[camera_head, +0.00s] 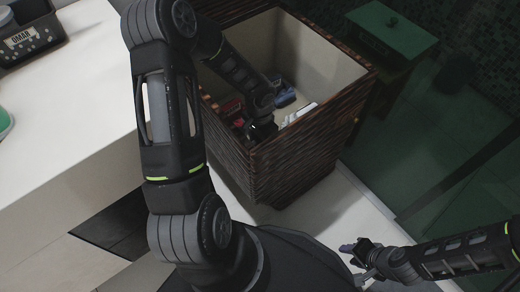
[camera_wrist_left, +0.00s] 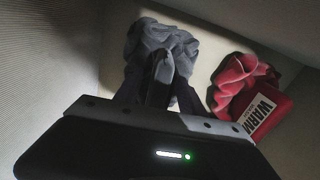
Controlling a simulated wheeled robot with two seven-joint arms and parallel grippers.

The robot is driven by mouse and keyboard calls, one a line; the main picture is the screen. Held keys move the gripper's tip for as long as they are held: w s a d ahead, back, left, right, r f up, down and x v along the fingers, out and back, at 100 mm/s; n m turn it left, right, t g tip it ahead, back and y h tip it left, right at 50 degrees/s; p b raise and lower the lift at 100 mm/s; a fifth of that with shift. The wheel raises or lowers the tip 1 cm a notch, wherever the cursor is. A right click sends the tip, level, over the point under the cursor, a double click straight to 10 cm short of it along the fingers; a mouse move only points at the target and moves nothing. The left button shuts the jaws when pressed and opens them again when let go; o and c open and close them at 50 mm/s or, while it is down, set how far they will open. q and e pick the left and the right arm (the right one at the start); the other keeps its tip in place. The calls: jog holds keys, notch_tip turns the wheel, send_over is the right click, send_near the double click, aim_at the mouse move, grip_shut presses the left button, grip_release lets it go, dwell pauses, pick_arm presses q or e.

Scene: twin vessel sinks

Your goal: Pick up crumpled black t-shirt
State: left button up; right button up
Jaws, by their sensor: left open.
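A crumpled dark grey to black cloth (camera_wrist_left: 162,45), which looks like the t-shirt, lies in the bin in the left wrist view. My left gripper (camera_wrist_left: 158,92) is open, with its dark fingers pointing at the cloth and overlapping its near part. I cannot tell whether they touch it. In the head view my left gripper (camera_head: 262,130) is low inside the bin, largely hidden by its own arm. The black shirt cannot be made out clearly there. My right gripper (camera_head: 354,256) is at the lower right, outside the bin and above the floor; its finger gap is unclear.
The brown woven bin (camera_head: 300,170) has a pale lining and tall walls around my left arm. A bluish item (camera_head: 285,94) and a white item (camera_head: 301,113) are also inside. A white counter (camera_head: 75,110) stands left.

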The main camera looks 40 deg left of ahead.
pick_arm(q)
jog(key=shift+f+b, duration=0.25)
jog(key=shift+b, duration=0.05)
jog(key=shift+c, duration=0.4)
grip_shut()
dwell(0.5)
